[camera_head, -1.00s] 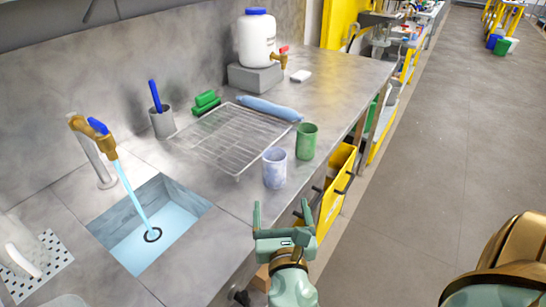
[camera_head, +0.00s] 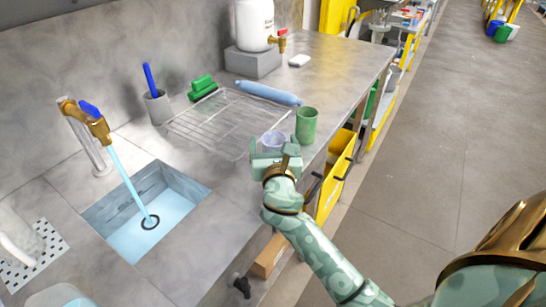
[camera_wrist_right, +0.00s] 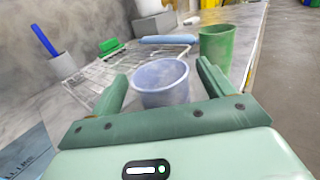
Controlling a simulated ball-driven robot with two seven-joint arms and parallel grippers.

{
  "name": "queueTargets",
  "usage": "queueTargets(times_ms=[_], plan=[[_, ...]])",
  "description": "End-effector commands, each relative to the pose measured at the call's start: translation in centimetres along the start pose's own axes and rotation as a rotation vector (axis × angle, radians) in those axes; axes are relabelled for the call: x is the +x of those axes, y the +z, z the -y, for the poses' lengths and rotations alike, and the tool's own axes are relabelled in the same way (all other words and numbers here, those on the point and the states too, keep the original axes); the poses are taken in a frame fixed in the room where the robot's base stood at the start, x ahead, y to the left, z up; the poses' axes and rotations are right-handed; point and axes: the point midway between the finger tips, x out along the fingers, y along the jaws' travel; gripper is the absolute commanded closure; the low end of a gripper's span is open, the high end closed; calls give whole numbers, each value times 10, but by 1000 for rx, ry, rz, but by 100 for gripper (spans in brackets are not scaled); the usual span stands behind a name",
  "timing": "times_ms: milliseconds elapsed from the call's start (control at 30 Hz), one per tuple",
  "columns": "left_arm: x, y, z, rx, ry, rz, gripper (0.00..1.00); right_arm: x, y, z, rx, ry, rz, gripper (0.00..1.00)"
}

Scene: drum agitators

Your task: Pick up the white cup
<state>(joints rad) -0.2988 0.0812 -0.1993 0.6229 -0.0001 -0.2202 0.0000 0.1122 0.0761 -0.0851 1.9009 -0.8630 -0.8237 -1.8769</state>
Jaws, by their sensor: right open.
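The white cup (camera_head: 273,139), pale and bluish, stands upright on the grey counter near its front edge, beside the wire rack. In the head view my right gripper hides its lower part. My right gripper (camera_head: 272,152) is open, low over the counter on the near side of the cup. In the right wrist view the white cup (camera_wrist_right: 162,88) shows between the two green fingers, its rim and front wall visible. I cannot tell whether the fingers touch it. My left gripper is not in view.
A green cup (camera_head: 306,125) stands close to the right of the white cup. A wire rack (camera_head: 215,122) lies to the left, with a blue roll (camera_head: 268,93) behind it. A sink (camera_head: 150,212) with running water is at the left. The counter's edge (camera_head: 345,117) drops off at the right.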

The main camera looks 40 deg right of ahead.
Motion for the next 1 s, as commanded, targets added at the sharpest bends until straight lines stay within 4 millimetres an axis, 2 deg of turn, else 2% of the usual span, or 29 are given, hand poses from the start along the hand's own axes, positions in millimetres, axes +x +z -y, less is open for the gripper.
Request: queueTargets(times_ms=[267,433,467,767,867,1000], plan=[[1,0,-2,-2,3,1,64,6,0,0,-1,0,0,20],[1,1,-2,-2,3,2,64,6,0,0,-1,0,0,64],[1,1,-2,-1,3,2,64,6,0,0,-1,0,0,67],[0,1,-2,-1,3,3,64,6,2,0,0,0,0,67],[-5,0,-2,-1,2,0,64,5,9,0,0,0,2,67],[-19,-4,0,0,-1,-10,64,5,32,0,1,1,6,67]])
